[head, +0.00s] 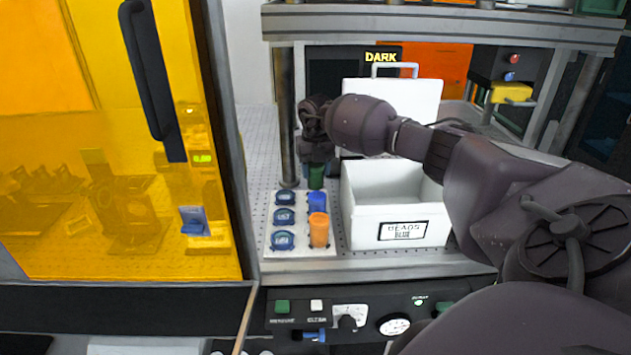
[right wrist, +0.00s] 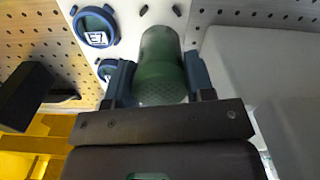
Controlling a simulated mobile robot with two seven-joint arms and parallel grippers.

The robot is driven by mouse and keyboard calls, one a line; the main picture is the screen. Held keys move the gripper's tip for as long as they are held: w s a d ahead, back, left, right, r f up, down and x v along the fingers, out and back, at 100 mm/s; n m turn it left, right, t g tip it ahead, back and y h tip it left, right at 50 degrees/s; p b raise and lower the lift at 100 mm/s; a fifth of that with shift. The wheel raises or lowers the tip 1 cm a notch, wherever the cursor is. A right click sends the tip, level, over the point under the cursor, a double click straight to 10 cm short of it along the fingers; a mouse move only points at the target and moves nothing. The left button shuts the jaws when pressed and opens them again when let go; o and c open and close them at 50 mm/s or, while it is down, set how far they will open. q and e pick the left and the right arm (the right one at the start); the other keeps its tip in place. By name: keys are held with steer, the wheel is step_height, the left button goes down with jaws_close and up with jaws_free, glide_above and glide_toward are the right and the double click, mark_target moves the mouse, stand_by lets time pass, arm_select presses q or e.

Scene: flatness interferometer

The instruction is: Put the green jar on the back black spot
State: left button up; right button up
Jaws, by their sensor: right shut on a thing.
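The green jar (head: 316,178) is at the back right of a white plate (head: 300,251), behind a blue jar (head: 317,202) and an orange jar (head: 319,231). My right gripper (head: 316,164) is shut on the green jar from above. In the right wrist view the jar (right wrist: 160,65) sits between the two blue-grey fingers, over or on the plate. I cannot tell whether its base touches. My left gripper is not in view.
Blue-rimmed round pieces (head: 284,217) line the plate's left side. An open white box labelled BEADS (head: 372,225) stands close to the right. A metal post (head: 287,120) rises behind the plate. A yellow cabinet panel (head: 90,150) with black handle is at left.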

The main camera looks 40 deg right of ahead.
mark_target(315, 181)
steer(key=shift+f, duration=2)
steer(key=shift+f, duration=0.1)
steer(key=o, duration=0.9)
steer(key=shift+o, duration=0.2)
step_height(315, 181, up, 12)
steer(key=shift+r+b, duration=0.15)
steer(key=shift+b, duration=0.2)
